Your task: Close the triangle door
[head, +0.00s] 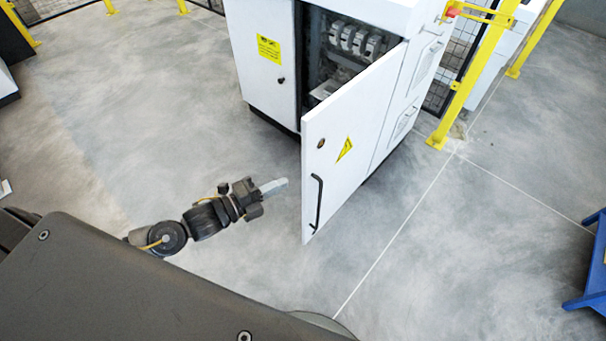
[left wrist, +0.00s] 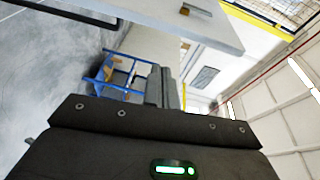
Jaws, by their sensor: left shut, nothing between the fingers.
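The triangle door (head: 352,145) is a white cabinet door with a yellow triangle sign (head: 345,149) and a long black handle (head: 315,203). It stands ajar, swung out from the white cabinet (head: 262,60), and the dark interior shows behind it. My left gripper (head: 282,184) is shut and empty, low to the left of the door's free edge, with a visible gap to it. In the left wrist view its shut fingers (left wrist: 164,88) point away from the camera, and a white panel, probably the door (left wrist: 165,14), crosses the top. My right gripper is out of view.
Yellow posts (head: 473,75) and black mesh fencing stand right of and behind the cabinet. A blue frame (head: 588,288) is at the right edge; a blue cart (left wrist: 104,74) shows in the left wrist view. The grey floor around the door is clear.

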